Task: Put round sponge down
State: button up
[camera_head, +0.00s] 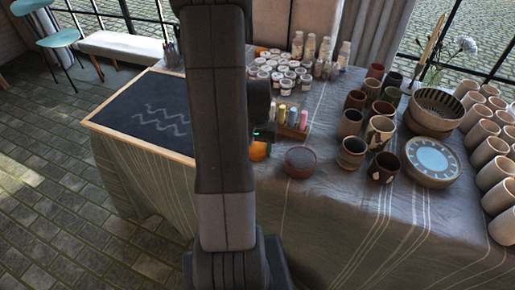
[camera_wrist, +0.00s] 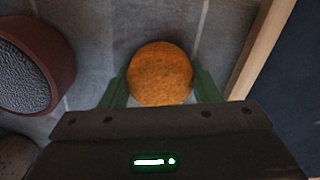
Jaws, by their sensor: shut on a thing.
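The round sponge (camera_wrist: 160,73) is orange and sits between the two green fingers of my gripper (camera_wrist: 161,88) in the wrist view. My gripper is shut on it. In the head view the sponge (camera_head: 259,151) shows as a small orange patch beside my arm, near the front edge of the table; my arm hides part of it. The grey tablecloth (camera_wrist: 110,30) shows beneath the sponge. I cannot tell whether the sponge touches the cloth.
A brown round dish with a grey textured inside (camera_head: 300,162) stands right of the sponge. A wood-framed chalkboard (camera_head: 140,112) lies to the left. Colored chalks (camera_head: 292,117), paint jars (camera_head: 283,78), mugs (camera_head: 352,152) and a blue plate (camera_head: 432,161) stand around. The front right cloth is clear.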

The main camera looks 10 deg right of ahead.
aim_at(257, 147)
jog(key=shift+r, duration=0.1)
jog(key=shift+s+f+b, duration=0.1)
jog(key=shift+f+b, duration=0.25)
jog(key=shift+f, duration=0.05)
jog(key=o, duration=0.9)
jog(key=shift+a, duration=0.1)
jog(key=shift+o, duration=0.3)
jog(key=shift+s+a+f, duration=0.1)
jog(key=shift+f, duration=0.05)
jog(key=shift+r+p, duration=0.4)
jog(key=shift+r, duration=0.05)
notch_tip(257, 147, up, 12)
jog(key=p, duration=0.1)
jog(key=shift+w+d, duration=0.2)
